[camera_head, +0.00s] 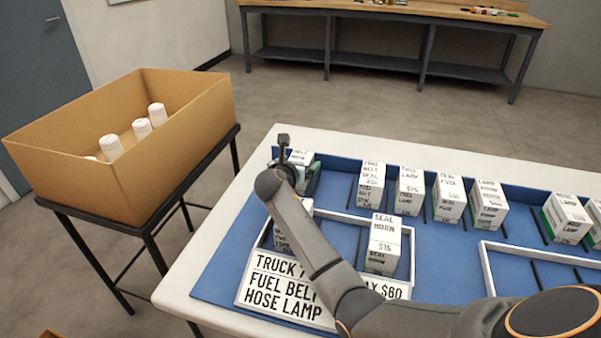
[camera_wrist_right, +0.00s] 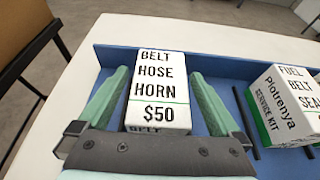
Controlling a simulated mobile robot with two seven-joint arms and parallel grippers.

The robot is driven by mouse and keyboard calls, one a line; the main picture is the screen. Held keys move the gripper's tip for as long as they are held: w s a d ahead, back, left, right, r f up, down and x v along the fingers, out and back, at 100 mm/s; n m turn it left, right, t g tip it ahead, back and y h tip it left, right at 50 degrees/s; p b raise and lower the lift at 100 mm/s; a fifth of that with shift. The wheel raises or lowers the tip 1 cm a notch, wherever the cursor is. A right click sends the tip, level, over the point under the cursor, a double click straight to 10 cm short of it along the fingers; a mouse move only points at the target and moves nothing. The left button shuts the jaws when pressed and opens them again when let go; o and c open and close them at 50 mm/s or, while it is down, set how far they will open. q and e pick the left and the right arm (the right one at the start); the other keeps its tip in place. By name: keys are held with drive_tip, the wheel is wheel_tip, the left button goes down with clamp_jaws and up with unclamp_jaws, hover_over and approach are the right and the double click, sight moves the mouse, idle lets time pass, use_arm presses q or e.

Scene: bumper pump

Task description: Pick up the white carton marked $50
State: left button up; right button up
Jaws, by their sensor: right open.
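The white carton marked $50 (camera_wrist_right: 158,88) stands upright on the blue mat, its top reading BELT HOSE HORN. In the head view this carton (camera_head: 300,156) is at the far left of the back row, mostly hidden by my right gripper. My right gripper (camera_wrist_right: 160,76) is open, with one green finger on each side of the carton and gaps between fingers and carton. In the head view my right gripper (camera_head: 292,163) is over the mat's far left corner. My left gripper is not in view.
Several other white cartons (camera_head: 410,190) stand to the right in the back row. A framed tray (camera_head: 345,218) holds a SEAL HORN carton (camera_head: 383,243) and another partly hidden one. A cardboard box (camera_head: 150,175) with white bottles stands on a stand at left.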

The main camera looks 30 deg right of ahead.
clamp_jaws()
idle(0.8)
